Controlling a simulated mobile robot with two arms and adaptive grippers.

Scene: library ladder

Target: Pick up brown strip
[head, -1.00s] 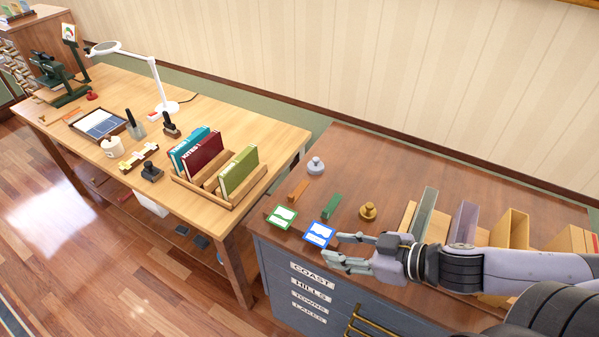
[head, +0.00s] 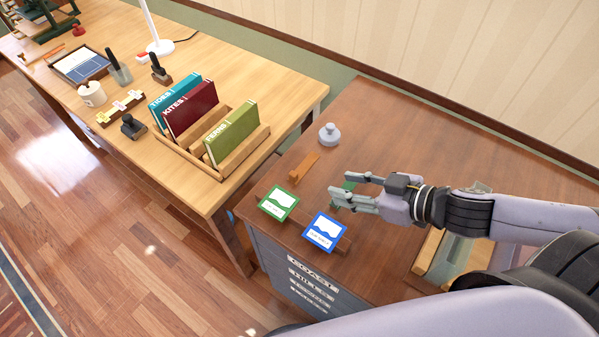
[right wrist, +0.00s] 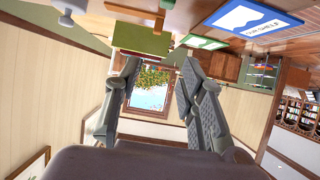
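The brown strip (head: 304,167) is a small orange-brown bar lying on the dark wooden cabinet top, left of my right gripper in the head view. My right gripper (head: 339,188) is open, its fingers pointing left towards the strip but apart from it. Nothing shows between the fingers. In the right wrist view, which is upside down, the open fingers (right wrist: 155,88) show with a brown bar (right wrist: 138,12) at the top edge that looks like the strip. My left gripper is not in view.
A green strip (head: 347,186) is partly hidden behind my right fingers. A green-framed card (head: 278,203) and a blue-framed card (head: 323,232) stand near the front edge. A grey knobbed weight (head: 329,134) is behind the strip. A wooden book rack (head: 222,168) stands on the neighbouring table.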

